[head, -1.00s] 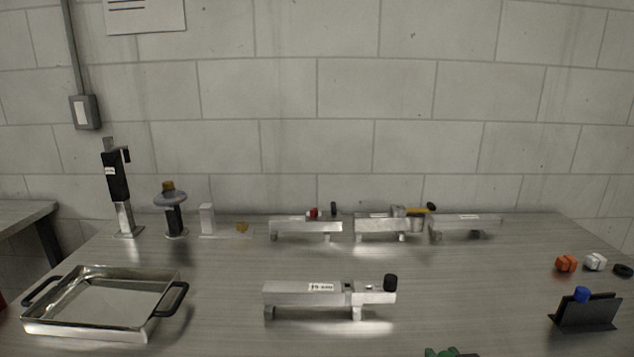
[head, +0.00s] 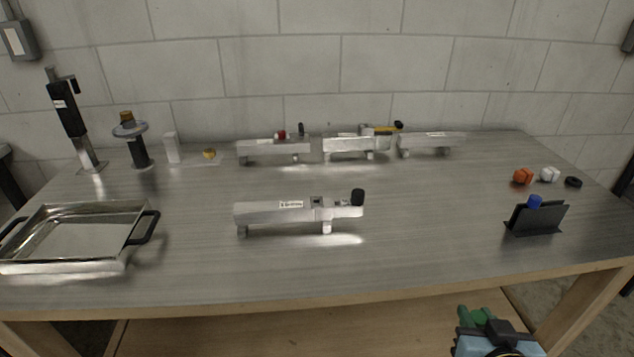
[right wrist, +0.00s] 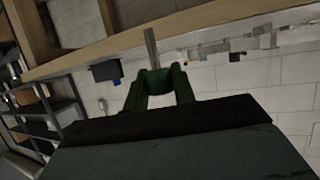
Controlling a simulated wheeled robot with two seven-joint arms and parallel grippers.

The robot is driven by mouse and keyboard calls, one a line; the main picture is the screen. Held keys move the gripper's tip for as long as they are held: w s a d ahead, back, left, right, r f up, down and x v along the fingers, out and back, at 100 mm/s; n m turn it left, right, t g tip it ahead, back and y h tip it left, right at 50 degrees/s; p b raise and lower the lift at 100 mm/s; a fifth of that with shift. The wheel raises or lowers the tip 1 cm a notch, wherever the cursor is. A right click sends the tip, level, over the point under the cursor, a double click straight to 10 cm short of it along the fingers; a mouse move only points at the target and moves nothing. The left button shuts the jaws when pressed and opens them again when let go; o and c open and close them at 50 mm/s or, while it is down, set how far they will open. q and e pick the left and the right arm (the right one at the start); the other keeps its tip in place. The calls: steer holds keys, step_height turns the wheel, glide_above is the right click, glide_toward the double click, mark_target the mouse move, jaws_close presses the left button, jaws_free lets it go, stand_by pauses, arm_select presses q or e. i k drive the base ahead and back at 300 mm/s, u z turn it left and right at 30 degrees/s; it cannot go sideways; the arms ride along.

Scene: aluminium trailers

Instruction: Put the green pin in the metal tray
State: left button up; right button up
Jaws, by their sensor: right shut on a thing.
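My right gripper (head: 474,317) is low at the right of the head view, in front of the table's front edge. In the right wrist view its green fingers (right wrist: 156,84) are shut on the green pin (right wrist: 151,48). The pin's thin grey shaft sticks out past the fingertips; its head is mostly hidden between them. The pin cannot be made out from the fingers in the head view. The metal tray (head: 134,262) stands at the table's left front, shiny, with black side handles; it looks empty. My left gripper is not in view.
A dark holder (head: 535,218) with a blue-topped pin (head: 534,201) stands at the right. An aluminium trailer (head: 275,212) stands mid-table, with several more parts along the back. Orange (head: 523,176) and white (head: 549,174) pieces lie at the right. The front strip right of the tray is clear.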

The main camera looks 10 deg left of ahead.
mark_target(74, 236)
steer(key=z, duration=2.05)
steer(key=k, duration=2.05)
steer(key=u, duration=3.3)
steer(key=i, duration=0.15)
steer(key=z, duration=0.3)
